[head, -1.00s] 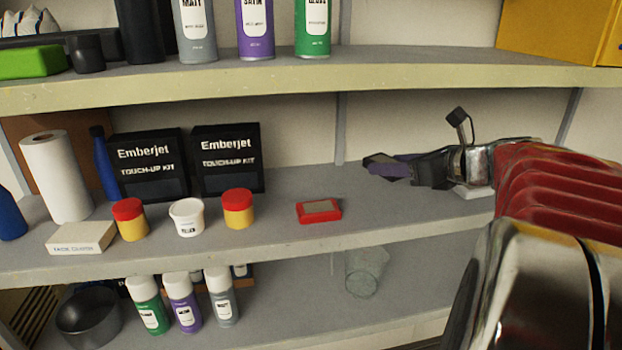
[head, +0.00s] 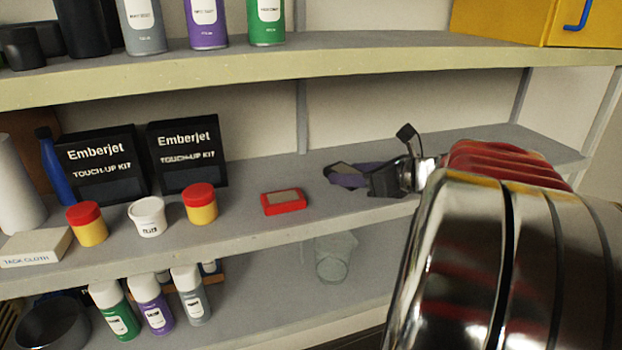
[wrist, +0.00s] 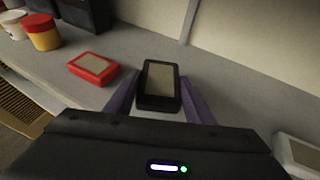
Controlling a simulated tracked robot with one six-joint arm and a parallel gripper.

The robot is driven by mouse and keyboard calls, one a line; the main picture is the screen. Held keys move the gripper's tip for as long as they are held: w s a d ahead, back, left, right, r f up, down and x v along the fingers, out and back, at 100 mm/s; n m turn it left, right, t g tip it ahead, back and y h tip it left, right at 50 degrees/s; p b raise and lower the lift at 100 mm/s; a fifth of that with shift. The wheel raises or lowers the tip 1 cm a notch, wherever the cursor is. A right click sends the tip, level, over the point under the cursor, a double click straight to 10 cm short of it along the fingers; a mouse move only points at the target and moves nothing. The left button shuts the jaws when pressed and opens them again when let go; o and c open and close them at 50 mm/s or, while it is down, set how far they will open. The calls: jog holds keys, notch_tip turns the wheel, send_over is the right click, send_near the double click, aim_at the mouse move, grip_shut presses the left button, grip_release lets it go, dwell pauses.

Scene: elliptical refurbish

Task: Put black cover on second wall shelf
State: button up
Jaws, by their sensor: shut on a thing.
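The black cover (wrist: 160,86), a small dark block with a beige panel on its face, is between the two purple fingers of my gripper (wrist: 161,96) in the wrist view. My gripper is shut on it. In the head view my gripper (head: 343,177) is at the middle wall shelf (head: 240,222), right of a red cover (head: 284,202) with a similar beige panel. The held cover is mostly hidden by the fingers there. I cannot tell whether it touches the shelf surface.
A white cover (wrist: 298,152) lies right of my gripper in the wrist view. Jars, a tack cloth box (head: 35,248) and black touch-up kits (head: 187,153) stand left on the same shelf. The upper shelf (head: 250,70) overhangs. A clear glass (head: 334,257) stands below.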

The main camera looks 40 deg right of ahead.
aim_at(350, 197)
jog(key=shift+f, duration=0.1)
jog(key=shift+f, duration=1.8)
jog(key=o, duration=1.2)
jog(key=shift+s+f, duration=0.1)
jog(key=shift+o, duration=0.2)
jog(key=shift+s+d+r, duration=0.1)
jog(key=shift+s+r, duration=0.25)
jog(key=shift+s, duration=0.15)
jog(key=v, duration=1.1)
jog(key=shift+w, duration=0.1)
